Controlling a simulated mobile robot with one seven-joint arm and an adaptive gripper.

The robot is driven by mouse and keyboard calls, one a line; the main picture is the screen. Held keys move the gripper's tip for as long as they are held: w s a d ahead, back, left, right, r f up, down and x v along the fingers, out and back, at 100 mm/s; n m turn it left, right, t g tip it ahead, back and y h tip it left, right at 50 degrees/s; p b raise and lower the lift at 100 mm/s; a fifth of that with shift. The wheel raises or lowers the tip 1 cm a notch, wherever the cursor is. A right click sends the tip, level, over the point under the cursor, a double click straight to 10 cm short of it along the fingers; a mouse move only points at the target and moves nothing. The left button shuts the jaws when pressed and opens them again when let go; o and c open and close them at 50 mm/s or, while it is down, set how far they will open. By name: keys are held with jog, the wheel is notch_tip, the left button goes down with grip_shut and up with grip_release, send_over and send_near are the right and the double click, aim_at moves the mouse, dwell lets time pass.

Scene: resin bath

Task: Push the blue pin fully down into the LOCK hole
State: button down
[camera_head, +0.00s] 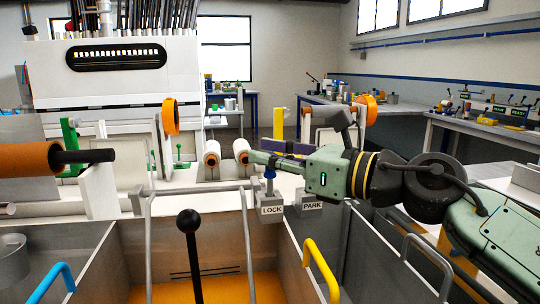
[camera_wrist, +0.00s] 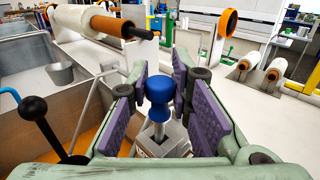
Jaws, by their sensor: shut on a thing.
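The blue pin (camera_wrist: 158,88) stands upright between the purple-padded fingers of my gripper (camera_wrist: 160,84) in the wrist view. Its rounded blue head and narrower blue neck show, with a bare metal shaft below, above a grey block. In the head view the pin (camera_head: 269,174) shows just under my gripper's fingertips (camera_head: 262,157), over the block labelled LOCK (camera_head: 271,210). Part of its head is hidden behind the fingers there. My gripper is shut on the pin. The hole's mouth is not clearly visible.
The block labelled PARK (camera_head: 312,205) is just right of LOCK. In front are metal basins, a black-knobbed lever (camera_head: 189,222), a yellow handle (camera_head: 320,268) and a blue handle (camera_head: 57,278). A roller (camera_head: 60,158) is at left. Pale counter lies behind the blocks.

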jog(key=shift+f+b, duration=0.45)
jog(key=shift+f, duration=0.1)
jog(key=c, duration=1.4)
grip_release()
jog(key=shift+o, duration=0.2)
jog(key=v, duration=1.2)
